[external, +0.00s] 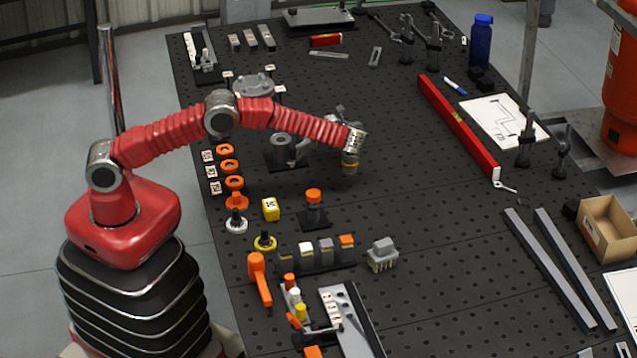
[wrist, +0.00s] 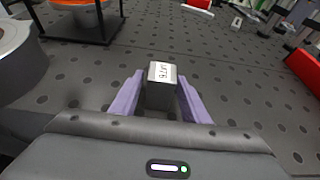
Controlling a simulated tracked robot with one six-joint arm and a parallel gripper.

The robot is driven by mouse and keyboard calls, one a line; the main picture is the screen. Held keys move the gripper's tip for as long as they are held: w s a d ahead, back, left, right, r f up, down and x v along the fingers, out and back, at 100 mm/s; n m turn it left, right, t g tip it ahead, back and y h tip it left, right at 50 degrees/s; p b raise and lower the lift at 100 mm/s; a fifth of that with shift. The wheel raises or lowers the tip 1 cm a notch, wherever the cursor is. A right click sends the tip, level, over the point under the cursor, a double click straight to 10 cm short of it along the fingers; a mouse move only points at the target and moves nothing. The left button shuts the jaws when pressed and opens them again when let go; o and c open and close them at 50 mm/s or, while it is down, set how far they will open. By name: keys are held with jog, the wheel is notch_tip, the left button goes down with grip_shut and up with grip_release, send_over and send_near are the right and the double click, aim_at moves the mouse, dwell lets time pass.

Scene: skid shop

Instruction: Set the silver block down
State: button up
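The silver block (wrist: 161,88) is a small grey block with a white printed label on its top. In the wrist view it sits between the two purple fingers of my gripper (wrist: 160,92), which are shut on it. In the external view my gripper (external: 350,165) points down over the middle of the dark perforated bench (external: 420,230). The block cannot be made out there. Its height above the bench is hard to judge.
A grey cylindrical fixture (external: 283,150) stands left of my gripper. Orange rings (external: 228,151), a yellow cube (external: 270,209) and an orange-topped post (external: 313,205) lie nearby. A long red level (external: 458,128) lies to the right. The bench between gripper and level is clear.

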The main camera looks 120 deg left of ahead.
jog(key=shift+o, duration=0.9)
jog(key=shift+d, duration=0.1)
jog(key=shift+w+d+r, duration=0.1)
jog(key=shift+w+d, duration=0.05)
jog(key=shift+w, duration=0.1)
jog(key=shift+w+d+r, duration=0.75)
jog(key=shift+w+r, duration=0.05)
jog(key=shift+r, duration=0.15)
notch_tip(320, 180, up, 6)
